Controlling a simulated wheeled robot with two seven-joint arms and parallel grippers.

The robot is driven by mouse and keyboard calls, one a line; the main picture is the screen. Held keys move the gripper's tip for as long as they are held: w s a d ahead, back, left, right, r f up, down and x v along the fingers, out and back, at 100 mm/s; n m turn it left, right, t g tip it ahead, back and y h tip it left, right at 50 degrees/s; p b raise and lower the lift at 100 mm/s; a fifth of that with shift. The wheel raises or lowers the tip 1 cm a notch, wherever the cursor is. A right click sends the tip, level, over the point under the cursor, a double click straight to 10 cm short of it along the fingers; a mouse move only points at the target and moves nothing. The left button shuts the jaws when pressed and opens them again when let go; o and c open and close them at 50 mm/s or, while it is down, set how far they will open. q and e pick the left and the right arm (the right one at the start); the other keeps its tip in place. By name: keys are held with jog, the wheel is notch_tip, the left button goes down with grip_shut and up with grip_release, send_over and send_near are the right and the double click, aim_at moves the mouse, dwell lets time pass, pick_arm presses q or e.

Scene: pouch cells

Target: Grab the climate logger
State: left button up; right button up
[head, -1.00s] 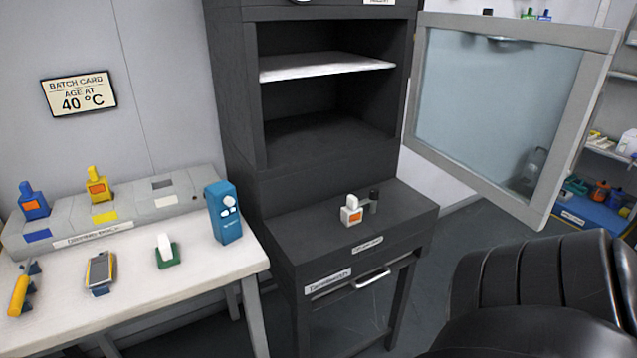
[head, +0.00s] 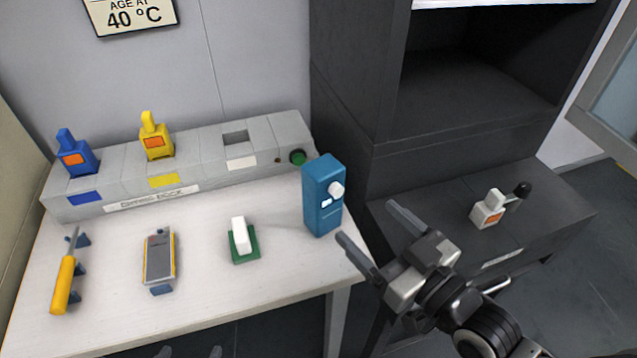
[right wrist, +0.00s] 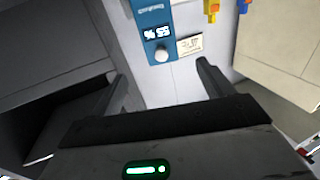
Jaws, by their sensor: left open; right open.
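The climate logger appears to be the upright blue box (head: 318,190) near the right end of the white table, with a white knob and small display on its front. In the right wrist view the blue box (right wrist: 150,14) reads "55 %" upside down and lies beyond the fingertips. My right gripper (head: 367,222) is open and empty, just right of the box and apart from it, fingers toward it. It also shows in the right wrist view (right wrist: 162,72). My left gripper (head: 189,352) shows only as fingertips at the bottom edge, open.
Behind the logger is a grey dock (head: 205,168) holding a blue and a yellow block. A white piece in a green holder (head: 244,257), a grey-yellow device (head: 158,258) and a yellow-handled tool (head: 62,285) lie left. A dark cabinet (head: 420,150) stands right.

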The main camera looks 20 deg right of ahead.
aim_at(323, 198)
jog(key=p+x, duration=0.1)
jog(key=x, duration=1.2)
jog(key=shift+a, duration=0.15)
jog(key=c, duration=1.1)
